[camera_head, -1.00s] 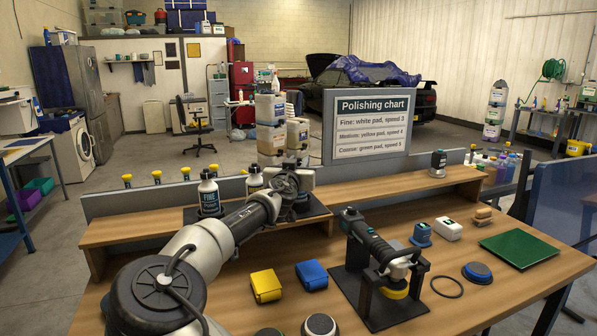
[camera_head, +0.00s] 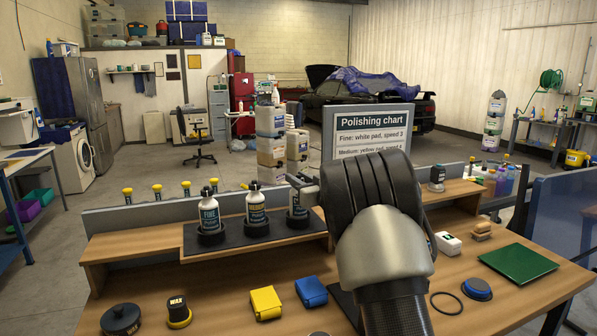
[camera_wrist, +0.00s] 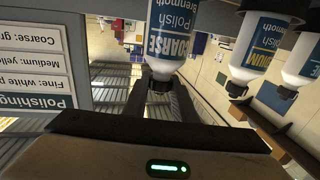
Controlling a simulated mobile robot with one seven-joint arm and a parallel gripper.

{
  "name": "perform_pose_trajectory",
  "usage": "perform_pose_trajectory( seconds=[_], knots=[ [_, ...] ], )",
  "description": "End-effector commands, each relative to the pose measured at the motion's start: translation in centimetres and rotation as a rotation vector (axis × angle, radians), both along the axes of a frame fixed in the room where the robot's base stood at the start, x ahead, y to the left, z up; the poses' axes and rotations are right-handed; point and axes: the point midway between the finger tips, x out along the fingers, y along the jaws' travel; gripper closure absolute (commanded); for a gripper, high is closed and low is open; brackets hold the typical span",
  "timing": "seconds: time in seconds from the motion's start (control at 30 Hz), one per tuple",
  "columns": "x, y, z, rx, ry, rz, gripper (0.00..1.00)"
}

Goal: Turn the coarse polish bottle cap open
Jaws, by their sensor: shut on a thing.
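The coarse polish bottle (camera_head: 297,217) is the right one of three bottles on the shelf, partly hidden behind my arm. In the wrist view, which is upside down, its white body and blue COARSE label (camera_wrist: 172,45) show clearly. Its dark cap (camera_wrist: 160,82) sits between my gripper's fingers (camera_wrist: 160,95), which are shut on it. In the head view my gripper (camera_head: 302,184) reaches the bottle's top from the right. The bottle looks upright in its holder. How far the cap is turned cannot be seen.
The medium bottle (camera_head: 257,212) and fine bottle (camera_head: 209,215) stand close by on the left, on the same dark mat (camera_head: 232,250). The polishing chart (camera_head: 372,125) stands behind my arm.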

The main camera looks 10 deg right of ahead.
Motion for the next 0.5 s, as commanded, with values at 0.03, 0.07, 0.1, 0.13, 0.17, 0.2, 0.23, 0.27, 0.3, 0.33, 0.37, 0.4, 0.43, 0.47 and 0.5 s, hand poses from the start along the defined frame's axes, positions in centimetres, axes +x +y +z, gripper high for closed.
perform_pose_trajectory(
  seconds=[0.03, 0.07, 0.1, 0.13, 0.17, 0.2, 0.23, 0.27, 0.3, 0.33, 0.37, 0.4, 0.43, 0.47, 0.5],
  knots=[
    [0.05, -0.21, 0.3, 0.001, 0.001, 0.02, 0.98],
    [0.05, -0.16, 0.28, 0.0, 0.001, 0.033, 0.98],
    [0.06, -0.1, 0.25, 0.0, 0.001, 0.048, 0.98],
    [0.05, -0.1, 0.18, 0.0, 0.001, 0.058, 0.98],
    [0.04, -0.09, 0.11, 0.001, 0.003, 0.067, 0.98],
    [0.04, -0.03, 0.03, 0.0, 0.003, 0.078, 0.98],
    [0.04, -0.02, 0.02, 0.0, 0.002, 0.085, 0.98],
    [0.04, 0.0, 0.03, 0.0, 0.001, 0.091, 0.98],
    [0.03, 0.02, -0.01, 0.0, 0.001, 0.097, 0.98],
    [0.03, 0.06, -0.05, -0.001, 0.001, 0.102, 0.98],
    [0.03, 0.08, -0.1, -0.001, 0.002, 0.105, 0.98],
    [0.03, 0.1, -0.15, -0.001, 0.002, 0.108, 0.98],
    [0.03, 0.1, -0.19, -0.001, 0.003, 0.109, 0.98],
    [0.02, 0.11, -0.22, 0.0, 0.003, 0.11, 0.98],
    [0.02, 0.11, -0.26, 0.0, 0.003, 0.111, 0.98]
  ],
)
